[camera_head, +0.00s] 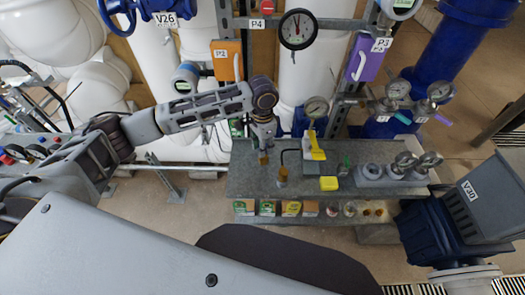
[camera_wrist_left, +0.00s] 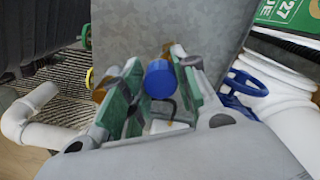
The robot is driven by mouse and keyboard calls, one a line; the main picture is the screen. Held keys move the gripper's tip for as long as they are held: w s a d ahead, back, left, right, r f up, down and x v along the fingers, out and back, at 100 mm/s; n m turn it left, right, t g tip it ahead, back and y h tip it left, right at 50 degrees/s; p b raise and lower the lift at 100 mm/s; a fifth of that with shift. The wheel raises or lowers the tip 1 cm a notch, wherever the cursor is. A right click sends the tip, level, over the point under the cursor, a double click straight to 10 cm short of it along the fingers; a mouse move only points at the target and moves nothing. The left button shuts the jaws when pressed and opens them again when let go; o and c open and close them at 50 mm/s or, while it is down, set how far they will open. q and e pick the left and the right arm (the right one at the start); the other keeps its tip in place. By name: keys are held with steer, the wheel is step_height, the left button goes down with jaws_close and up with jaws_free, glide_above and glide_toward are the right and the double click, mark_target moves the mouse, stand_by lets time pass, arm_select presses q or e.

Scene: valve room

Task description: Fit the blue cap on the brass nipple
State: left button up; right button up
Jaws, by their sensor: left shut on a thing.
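My left gripper (camera_head: 263,150) hangs over the left part of the grey bench (camera_head: 240,181), pointing down. In the left wrist view the blue cap (camera_wrist_left: 158,80) sits between the green finger pads of the left gripper (camera_wrist_left: 160,92), which is shut on it. In the head view the cap cannot be made out. A brass-coloured fitting (camera_head: 281,175), which looks like the nipple, stands on the bench just right of and nearer than the gripper. A small brass-coloured piece (camera_wrist_left: 175,50) shows beyond the cap; I cannot tell which part it is. My right gripper is not in view.
A yellow block (camera_head: 329,183) and a yellow-handled tool (camera_head: 317,147) are right of the gripper. Several gauges and fittings (camera_head: 404,162) fill the bench's right end. A lower shelf (camera_head: 335,218) holds small boxes and parts. White pipes stand behind.

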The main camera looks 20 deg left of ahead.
arm_select(q)
steer(key=shift+w+a+f+b, duration=0.25)
steer(key=shift+w+f+b, duration=0.35)
steer(key=shift+w+b, duration=0.4)
steer(key=shift+s+f, duration=0.1)
steer(key=shift+f, duration=0.85)
steer(key=shift+f, duration=0.1)
steer(key=shift+p, duration=0.8)
stand_by(0.3)
steer(key=shift+f+p, duration=0.35)
steer(key=shift+p, duration=0.2)
stand_by(0.6)
steer(key=shift+p, duration=0.7)
